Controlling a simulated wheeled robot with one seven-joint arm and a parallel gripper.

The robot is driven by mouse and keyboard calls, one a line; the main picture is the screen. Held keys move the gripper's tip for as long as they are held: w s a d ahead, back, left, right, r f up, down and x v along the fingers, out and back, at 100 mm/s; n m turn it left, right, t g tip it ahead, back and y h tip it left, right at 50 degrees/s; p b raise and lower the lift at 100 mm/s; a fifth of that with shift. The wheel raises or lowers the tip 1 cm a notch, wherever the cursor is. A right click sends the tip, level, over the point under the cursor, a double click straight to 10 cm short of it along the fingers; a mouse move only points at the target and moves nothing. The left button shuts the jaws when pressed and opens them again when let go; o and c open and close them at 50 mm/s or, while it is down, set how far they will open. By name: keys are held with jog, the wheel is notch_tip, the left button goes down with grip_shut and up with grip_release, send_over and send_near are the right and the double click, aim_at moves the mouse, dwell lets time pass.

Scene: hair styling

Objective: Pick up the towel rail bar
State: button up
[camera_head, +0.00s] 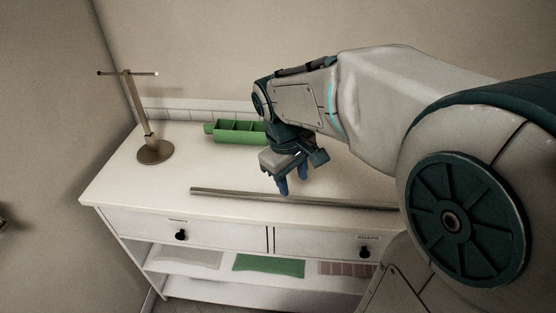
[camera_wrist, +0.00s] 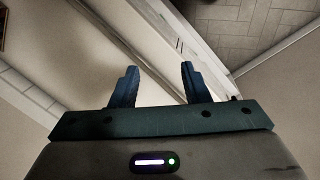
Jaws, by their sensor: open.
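The towel rail bar (camera_head: 235,194) is a long, thin grey metal bar. It lies along the front of the white cabinet top, and my arm hides its right end in the head view. My gripper (camera_head: 294,184) points down over the cabinet top, close to the middle of the bar. Its dark blue fingers are apart with nothing between them, as the wrist view (camera_wrist: 155,75) also shows. I cannot tell the exact height of the fingertips above the bar.
The white cabinet (camera_head: 130,190) has two drawers with black knobs. A green divided tray (camera_head: 235,138) stands at the back. A metal stand (camera_head: 154,151) with a crossbar is at the left. Folded towels, one green (camera_head: 268,265), lie on the shelf below. The left front top is clear.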

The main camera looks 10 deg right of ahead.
jog(key=w+a+f+n+g+h, duration=0.1)
jog(key=w+a+n, duration=0.2)
jog(key=w+n, duration=0.35)
jog(key=n+g+h+p, duration=0.1)
jog(key=n+p, duration=0.1)
send_near(279, 196)
jog(key=f, duration=0.1)
jog(key=d+f, duration=0.1)
jog(key=shift+f+h, duration=0.3)
jog(key=shift+f, duration=0.1)
jog(key=shift+p+x, duration=0.65)
jog(key=shift+x, duration=2)
jog(key=shift+s+a, duration=0.15)
jog(key=shift+s, duration=0.05)
grip_shut()
